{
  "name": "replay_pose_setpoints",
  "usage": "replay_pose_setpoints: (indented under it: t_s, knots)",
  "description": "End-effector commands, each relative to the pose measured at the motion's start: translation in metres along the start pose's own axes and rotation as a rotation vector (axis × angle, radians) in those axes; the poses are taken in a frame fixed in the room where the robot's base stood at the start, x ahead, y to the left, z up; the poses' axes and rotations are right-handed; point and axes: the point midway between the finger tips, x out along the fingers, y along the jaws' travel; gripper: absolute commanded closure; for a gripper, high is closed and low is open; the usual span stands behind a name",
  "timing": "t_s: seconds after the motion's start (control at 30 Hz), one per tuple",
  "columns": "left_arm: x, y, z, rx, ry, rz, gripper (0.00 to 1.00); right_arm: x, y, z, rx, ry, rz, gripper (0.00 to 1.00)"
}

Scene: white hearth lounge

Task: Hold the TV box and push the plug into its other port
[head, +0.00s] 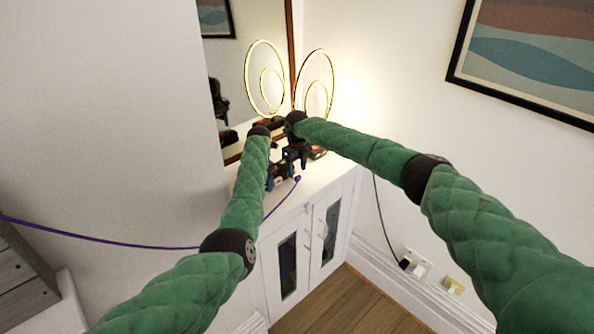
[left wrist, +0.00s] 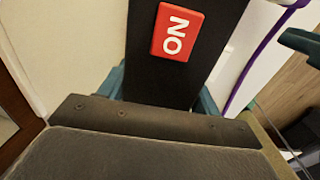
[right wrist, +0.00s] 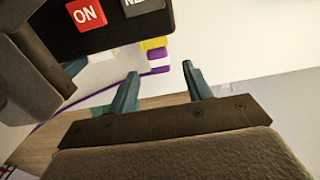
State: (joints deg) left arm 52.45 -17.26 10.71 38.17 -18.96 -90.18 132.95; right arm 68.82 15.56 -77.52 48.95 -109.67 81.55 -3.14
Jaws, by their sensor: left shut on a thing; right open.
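The TV box (left wrist: 155,65) is black with a red label in the left wrist view. My left gripper (left wrist: 160,88) is shut on it, one teal finger on each side. The box also fills the top left of the right wrist view (right wrist: 110,38), with a second, grey label. A plug (right wrist: 158,55) with purple, white and yellow bands shows at the box's lower right edge; I cannot tell whether it is in a port. My right gripper (right wrist: 160,68) is open, the plug beyond its fingertips. In the head view my right gripper (head: 293,160) is beside the left.
The white cabinet (head: 318,190) lies under both grippers, by the wall. A ring lamp (head: 330,75) stands behind them, near a mirror (head: 240,60). A purple cable (head: 110,242) runs in from the left. A black cord (head: 382,220) hangs to a wall socket at right.

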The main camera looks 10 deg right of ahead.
Motion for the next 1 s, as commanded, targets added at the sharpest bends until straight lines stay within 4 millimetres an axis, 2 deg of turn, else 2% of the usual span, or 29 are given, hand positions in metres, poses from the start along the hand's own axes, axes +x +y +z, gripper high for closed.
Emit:
replay_pose_setpoints:
  t_s: [1.0]
  knots:
    - [0.000,0.000,0.000,0.000,0.000,0.000,0.74,-0.039,0.000,0.000,0.000,0.000,0.000,0.50]
